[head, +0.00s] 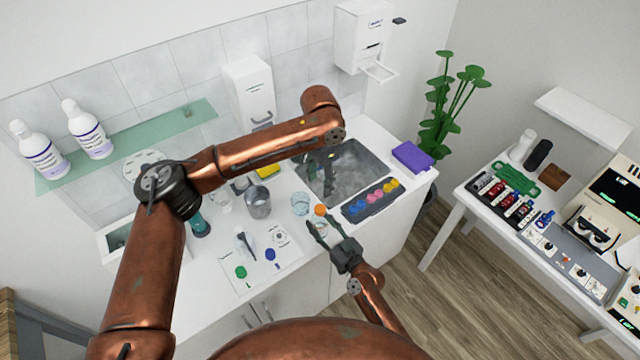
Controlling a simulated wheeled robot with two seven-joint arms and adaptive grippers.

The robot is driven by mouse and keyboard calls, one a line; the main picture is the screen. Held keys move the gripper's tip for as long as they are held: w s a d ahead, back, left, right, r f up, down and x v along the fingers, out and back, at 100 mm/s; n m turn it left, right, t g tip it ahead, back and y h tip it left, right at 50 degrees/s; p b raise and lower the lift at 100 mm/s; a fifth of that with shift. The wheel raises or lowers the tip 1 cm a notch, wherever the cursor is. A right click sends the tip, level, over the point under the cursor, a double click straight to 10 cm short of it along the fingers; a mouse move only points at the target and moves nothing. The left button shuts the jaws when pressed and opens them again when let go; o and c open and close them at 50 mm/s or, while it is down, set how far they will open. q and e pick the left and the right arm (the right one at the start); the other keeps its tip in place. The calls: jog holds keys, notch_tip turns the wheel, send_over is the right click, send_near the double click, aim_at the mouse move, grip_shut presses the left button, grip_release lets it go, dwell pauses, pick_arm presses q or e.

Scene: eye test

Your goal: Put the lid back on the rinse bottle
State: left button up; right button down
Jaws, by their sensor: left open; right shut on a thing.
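My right gripper (318,224) is at the front edge of the counter, with its two fingers on either side of a small clear vessel (320,230). The vessel may be the rinse bottle. A small orange round piece (320,210), perhaps the lid, shows at the vessel's far side, close to the fingertips. I cannot tell whether it sits on the vessel or lies apart. My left gripper (329,172) hangs open over the sink, dark and small under my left forearm. Nothing shows in it.
A clear cup (300,203) and a metal cup (257,202) stand left of my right gripper. The sink (350,180) is behind, with a dark tray (352,212) of coloured pieces before it. Two white bottles (88,130) stand on a glass shelf (150,138).

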jog(key=c, duration=1.1)
grip_release()
jog(key=v, duration=1.2)
jog(key=shift+f, duration=0.1)
